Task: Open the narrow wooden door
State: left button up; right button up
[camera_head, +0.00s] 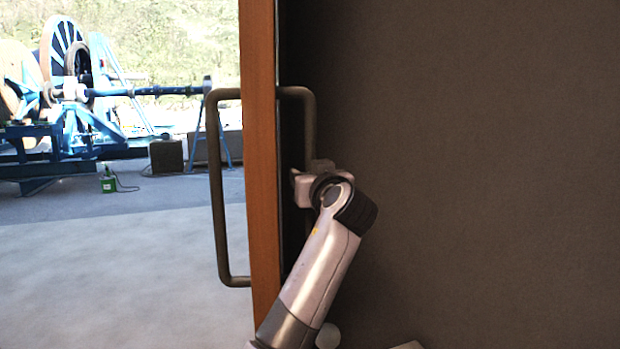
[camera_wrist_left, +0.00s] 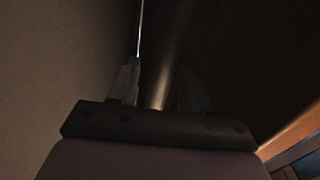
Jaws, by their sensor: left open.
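The narrow wooden door (camera_head: 261,150) stands nearly edge-on in the head view, its orange-brown edge running top to bottom. A dark bar handle (camera_head: 310,115) is on its right side and a matching handle (camera_head: 214,190) on its left side. My left gripper (camera_head: 308,180) is at the right handle, with its fingertips mostly hidden by the wrist. In the left wrist view, the open fingers of the left gripper (camera_wrist_left: 160,88) stand on either side of the handle bar (camera_wrist_left: 167,50). The picture is too dark to tell whether they touch it. My right gripper is not in view.
A dark wall-like surface (camera_head: 470,150) fills the right side. Left of the door is open grey floor (camera_head: 120,260). Farther back are blue reel machinery (camera_head: 70,130), a dark box (camera_head: 166,156) and a small green object (camera_head: 108,183).

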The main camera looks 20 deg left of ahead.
pick_arm(q)
jog(key=shift+d, duration=0.1)
jog(key=b+v, duration=0.1)
jog(key=v, duration=0.6)
dwell(0.4)
jog(key=shift+s, duration=0.1)
